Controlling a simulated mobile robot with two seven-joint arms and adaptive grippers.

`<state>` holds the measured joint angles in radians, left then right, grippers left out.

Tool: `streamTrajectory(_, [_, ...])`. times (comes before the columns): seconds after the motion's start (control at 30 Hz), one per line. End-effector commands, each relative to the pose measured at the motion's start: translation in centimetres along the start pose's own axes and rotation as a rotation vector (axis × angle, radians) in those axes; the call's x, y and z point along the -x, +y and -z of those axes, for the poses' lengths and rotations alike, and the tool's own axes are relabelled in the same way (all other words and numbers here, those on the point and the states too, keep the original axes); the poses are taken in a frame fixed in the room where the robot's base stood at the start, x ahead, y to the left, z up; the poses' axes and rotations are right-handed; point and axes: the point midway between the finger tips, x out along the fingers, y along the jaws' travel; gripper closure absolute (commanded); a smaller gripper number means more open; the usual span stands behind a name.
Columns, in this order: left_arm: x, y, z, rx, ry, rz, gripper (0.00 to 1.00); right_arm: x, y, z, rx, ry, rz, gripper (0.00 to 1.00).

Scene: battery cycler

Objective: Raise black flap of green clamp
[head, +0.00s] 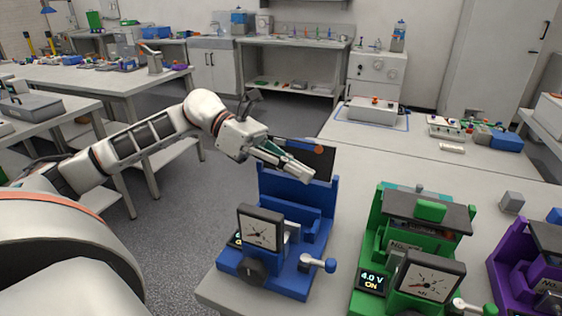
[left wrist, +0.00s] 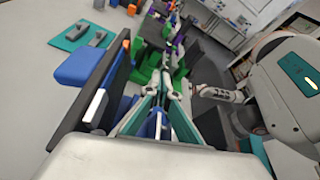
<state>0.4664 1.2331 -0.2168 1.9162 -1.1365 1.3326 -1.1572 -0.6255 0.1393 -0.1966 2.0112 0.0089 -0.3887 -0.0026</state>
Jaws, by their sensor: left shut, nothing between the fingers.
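The green clamp (head: 372,232) stands on the table right of centre in the head view. Its black flap (head: 398,205) lies lowered across the top, with a green block-shaped handle (head: 430,210) on it. A gauge and a display reading 4.0 V ON are on its front. My left gripper (head: 309,175) is shut and empty, left of the green clamp, beside the raised black flap (head: 322,158) of the blue clamp (head: 317,220). In the left wrist view, the gripper's fingertips (left wrist: 164,86) are close together, with green clamp parts beyond. My right gripper is not seen.
A purple clamp (head: 510,262) stands at the right edge. A grey block (head: 511,202) lies behind it. The table (head: 405,155) is clear behind the clamps up to a white box (head: 372,112). The floor (head: 190,220) is open to the left.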

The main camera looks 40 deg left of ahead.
Motion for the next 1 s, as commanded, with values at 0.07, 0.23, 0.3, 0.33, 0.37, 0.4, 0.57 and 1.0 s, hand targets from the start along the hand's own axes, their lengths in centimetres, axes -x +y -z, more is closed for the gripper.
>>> streamTrajectory(0.07, [1.5,0.4,0.4,0.006,0.003,-0.003,1.0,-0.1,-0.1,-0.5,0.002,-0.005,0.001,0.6])
streamTrajectory(0.23, [3.9,0.7,0.3,0.004,0.002,-0.002,1.0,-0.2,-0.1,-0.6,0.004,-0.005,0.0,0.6])
streamTrajectory(0.3, [4.5,0.7,0.3,0.002,0.002,-0.001,1.0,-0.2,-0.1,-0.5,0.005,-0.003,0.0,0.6])
streamTrajectory(0.33, [4.7,0.8,0.3,0.002,0.002,-0.001,1.0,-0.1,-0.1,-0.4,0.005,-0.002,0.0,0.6])
streamTrajectory(0.37, [4.8,0.8,0.2,0.001,0.001,-0.001,1.0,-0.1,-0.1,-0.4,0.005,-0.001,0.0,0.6])
streamTrajectory(0.4, [5.0,0.8,0.2,0.001,0.001,-0.001,1.0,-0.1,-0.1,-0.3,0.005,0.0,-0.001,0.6])
streamTrajectory(0.57, [5.1,0.7,0.1,-0.001,0.0,0.0,1.0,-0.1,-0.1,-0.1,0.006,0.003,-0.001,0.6])
streamTrajectory(1.0, [4.4,0.7,0.4,-0.006,-0.001,0.003,1.0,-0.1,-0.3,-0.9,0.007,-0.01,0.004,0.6])
